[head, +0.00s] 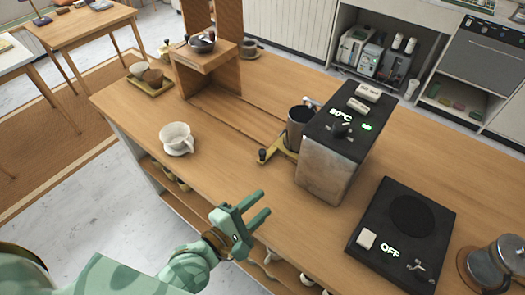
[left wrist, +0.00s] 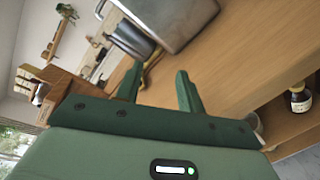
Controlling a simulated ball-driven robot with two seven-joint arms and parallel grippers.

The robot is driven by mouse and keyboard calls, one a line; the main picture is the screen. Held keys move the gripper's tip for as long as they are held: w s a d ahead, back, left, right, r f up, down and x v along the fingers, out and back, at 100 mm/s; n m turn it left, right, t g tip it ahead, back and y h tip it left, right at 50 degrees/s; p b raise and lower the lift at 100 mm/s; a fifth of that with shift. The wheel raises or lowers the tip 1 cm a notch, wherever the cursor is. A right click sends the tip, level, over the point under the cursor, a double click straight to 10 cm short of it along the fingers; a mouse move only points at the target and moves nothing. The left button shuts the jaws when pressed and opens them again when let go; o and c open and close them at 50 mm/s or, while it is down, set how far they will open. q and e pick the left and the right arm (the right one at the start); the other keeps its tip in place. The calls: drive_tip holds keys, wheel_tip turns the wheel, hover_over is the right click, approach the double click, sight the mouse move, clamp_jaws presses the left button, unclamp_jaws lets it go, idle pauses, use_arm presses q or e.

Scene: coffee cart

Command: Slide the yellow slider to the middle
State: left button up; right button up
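The yellow slider (head: 281,149), a brass-coloured piece with a dark knob, sits on the wooden counter at the left foot of the steel heater box. A metal jug (head: 298,127) stands at its far end, against the box. A thin track runs from it back left towards the wooden stand. My left gripper (head: 265,202) is open and empty, over the counter's near edge, short of the slider and apart from it. In the left wrist view, a bit of the slider (left wrist: 150,68) shows beyond the open fingers (left wrist: 156,76), below the dark jug (left wrist: 130,40). My right gripper is not in view.
The steel heater box (head: 330,170) with a black top stands right of the slider. A white dripper cup (head: 177,139) is at left. The wooden stand (head: 205,60) rises behind. The counter between cup and slider is clear.

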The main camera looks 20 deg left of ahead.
sight(261, 155)
use_arm(q)
drive_tip(key=a+n+t+y, duration=0.1)
drive_tip(key=n, duration=0.3)
drive_tip(key=a+f+n+t+y, duration=0.1)
drive_tip(key=a+n+y, duration=0.1)
drive_tip(key=n, duration=0.3)
drive_tip(key=w+a+n+y, duration=0.1)
drive_tip(key=a+n, duration=0.1)
drive_tip(key=n, duration=0.3)
drive_tip(key=shift+f+t, duration=0.35)
drive_tip(key=shift+t, duration=0.05)
drive_tip(key=shift+w+a+f+n+y, duration=0.15)
drive_tip(key=shift+a+n+y, duration=0.1)
drive_tip(key=shift+n+y, duration=0.45)
drive_tip(key=shift+w+a+n, duration=0.1)
drive_tip(key=shift+w+n, duration=0.1)
drive_tip(key=shift+n, duration=0.2)
drive_tip(key=w, duration=0.5)
drive_tip(key=w+d, duration=0.1)
drive_tip(key=w, duration=0.9)
drive_tip(key=shift+w+d, duration=0.2)
drive_tip(key=shift+w, duration=0.15)
clamp_jaws()
